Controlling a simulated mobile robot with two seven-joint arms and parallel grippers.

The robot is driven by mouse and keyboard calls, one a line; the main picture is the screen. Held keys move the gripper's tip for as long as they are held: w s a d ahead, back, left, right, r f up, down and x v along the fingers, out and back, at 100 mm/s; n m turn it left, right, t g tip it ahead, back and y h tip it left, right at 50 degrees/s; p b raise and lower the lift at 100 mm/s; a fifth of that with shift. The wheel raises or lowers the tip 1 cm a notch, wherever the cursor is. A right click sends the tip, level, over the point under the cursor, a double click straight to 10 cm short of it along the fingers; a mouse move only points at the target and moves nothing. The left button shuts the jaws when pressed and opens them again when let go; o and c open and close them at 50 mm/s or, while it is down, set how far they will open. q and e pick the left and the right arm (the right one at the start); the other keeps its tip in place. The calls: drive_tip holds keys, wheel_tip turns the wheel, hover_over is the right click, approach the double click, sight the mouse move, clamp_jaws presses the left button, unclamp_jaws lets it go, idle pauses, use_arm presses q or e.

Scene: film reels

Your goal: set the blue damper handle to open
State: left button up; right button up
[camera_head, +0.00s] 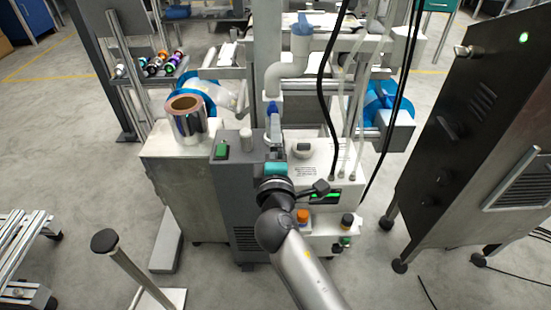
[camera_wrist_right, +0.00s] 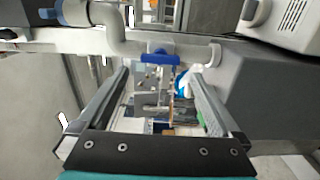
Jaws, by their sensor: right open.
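The blue damper handle (camera_head: 272,109) sits on the white pipe (camera_head: 274,80) above the machine's grey cabinet. In the right wrist view the handle (camera_wrist_right: 155,58) shows as a short bar lying across the picture, on the pipe. My right gripper (camera_wrist_right: 158,74) is open, with its two fingers apart and nothing held between them. The handle appears just beyond the fingertips, near the middle of the gap; I cannot tell if they touch. In the head view my right gripper (camera_head: 275,152) is below the handle, its fingers partly hard to make out. My left gripper is not in view.
A film reel (camera_head: 187,119) stands on the cabinet left of the pipe. Black cables (camera_head: 323,85) hang to the right. A white box (camera_head: 302,149) with hoses is right of my gripper. A dark cabinet (camera_head: 470,130) stands far right.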

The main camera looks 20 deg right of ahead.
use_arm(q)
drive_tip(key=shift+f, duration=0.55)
use_arm(e)
drive_tip(key=v, duration=0.7)
drive_tip(key=shift+s, duration=0.1)
drive_tip(key=s+d+f+m+g+y, duration=0.1)
drive_tip(key=s+d+f+m+g, duration=0.25)
drive_tip(key=f, duration=0.35)
drive_tip(key=s+d+f+m+g, duration=0.3)
drive_tip(key=s+f+m+g, duration=0.15)
drive_tip(key=f, duration=0.25)
drive_tip(key=s+a+f+m+g+y+p, duration=0.35)
drive_tip(key=s+f+g+p, duration=0.5)
drive_tip(key=s+p, duration=0.6)
use_arm(q)
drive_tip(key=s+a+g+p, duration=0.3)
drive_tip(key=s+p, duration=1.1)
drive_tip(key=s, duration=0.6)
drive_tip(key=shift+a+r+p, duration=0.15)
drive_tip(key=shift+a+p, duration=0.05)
drive_tip(key=shift+p, duration=0.2)
use_arm(e)
drive_tip(key=s+d+r, duration=0.1)
drive_tip(key=s+d, duration=0.2)
drive_tip(key=s, duration=1.3)
drive_tip(key=shift+d+m, duration=0.15)
drive_tip(key=shift+m, duration=0.2)
